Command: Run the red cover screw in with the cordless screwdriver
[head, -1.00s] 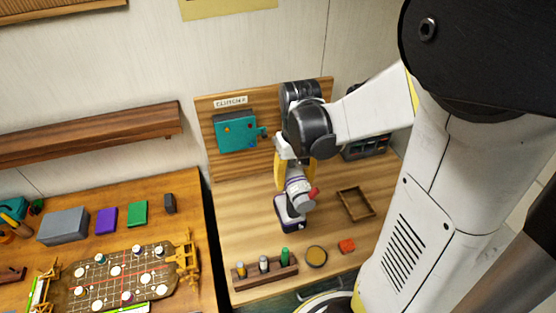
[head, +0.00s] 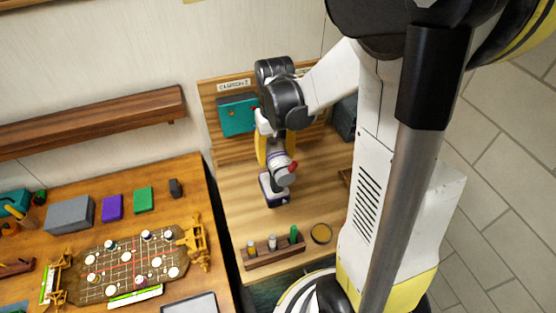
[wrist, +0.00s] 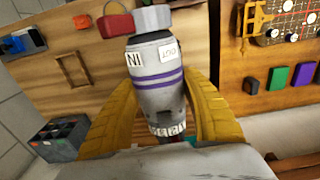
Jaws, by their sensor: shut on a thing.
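My gripper (head: 274,152) is shut on the cordless screwdriver (head: 278,170), with its yellow fingers on either side of the body. In the wrist view, the screwdriver (wrist: 158,88), with IN and OUT labels, fills the middle between the fingers of my gripper (wrist: 160,100). I cannot surely make out the red cover screw. A dark track-like board (head: 118,285) with white discs and red marks lies on the left table.
A teal box (head: 236,118) hangs on the wooden back panel. A rack (head: 262,256) with several upright pieces and a round yellowish dish (head: 321,233) stand at the bench front. Grey (head: 70,214), purple (head: 112,207) and green (head: 143,199) blocks lie on the left table.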

